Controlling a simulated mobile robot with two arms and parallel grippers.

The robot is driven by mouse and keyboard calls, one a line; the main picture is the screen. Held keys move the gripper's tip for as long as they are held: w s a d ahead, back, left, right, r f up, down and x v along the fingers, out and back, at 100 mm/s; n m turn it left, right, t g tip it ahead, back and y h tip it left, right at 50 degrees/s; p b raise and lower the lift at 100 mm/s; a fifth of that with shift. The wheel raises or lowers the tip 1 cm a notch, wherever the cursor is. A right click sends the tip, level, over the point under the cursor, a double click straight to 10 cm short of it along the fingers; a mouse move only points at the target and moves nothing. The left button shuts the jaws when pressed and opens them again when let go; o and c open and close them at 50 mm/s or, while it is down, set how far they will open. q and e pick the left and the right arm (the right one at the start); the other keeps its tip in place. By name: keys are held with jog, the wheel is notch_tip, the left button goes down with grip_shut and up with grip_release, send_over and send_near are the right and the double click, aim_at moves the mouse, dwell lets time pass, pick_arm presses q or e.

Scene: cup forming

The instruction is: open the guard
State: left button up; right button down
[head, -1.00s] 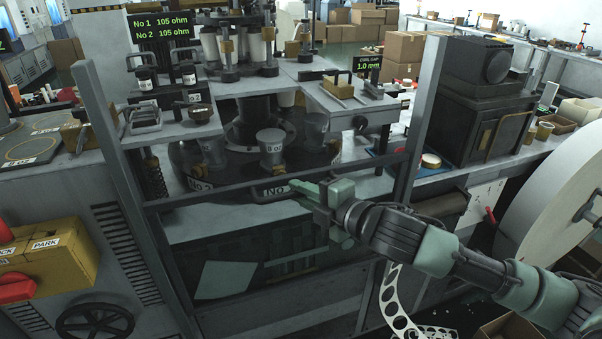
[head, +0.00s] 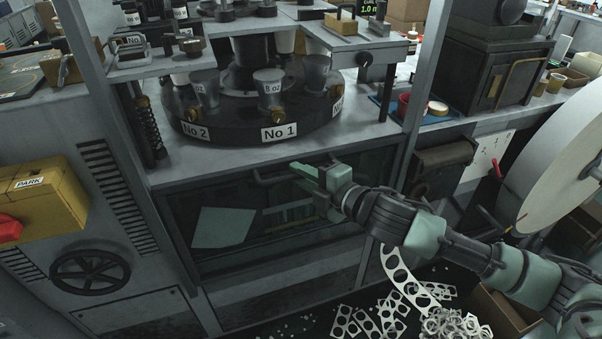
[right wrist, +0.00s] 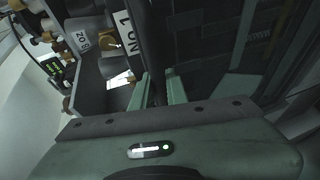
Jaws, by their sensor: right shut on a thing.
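The guard (head: 225,228), a dark-framed see-through panel, is down in front of the machine, with its top bar below the table edge. Its dark handle (head: 268,181) is at the top middle. My right gripper (head: 306,174) is shut on the handle. In the right wrist view the two green fingers (right wrist: 160,90) have the dark handle bar between them. Above the guard, the round turret with the No 1 plate (head: 279,131) is uncovered at the front. My left gripper is not in view.
Grey uprights (head: 408,85) flank the opening. A yellow box marked PARK (head: 45,203) and a handwheel (head: 90,276) are at left. A large pale reel (head: 562,140) stands at right. Punched scrap strips (head: 385,315) lie below my right arm.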

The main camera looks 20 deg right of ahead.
jog(key=c, duration=1.4)
grip_release()
jog(key=b+v, duration=0.1)
jog(key=v, duration=0.6)
jog(key=shift+s+b, duration=0.3)
jog(key=shift+s, duration=0.05)
jog(key=shift+d+r, duration=0.1)
jog(key=shift+d, duration=0.05)
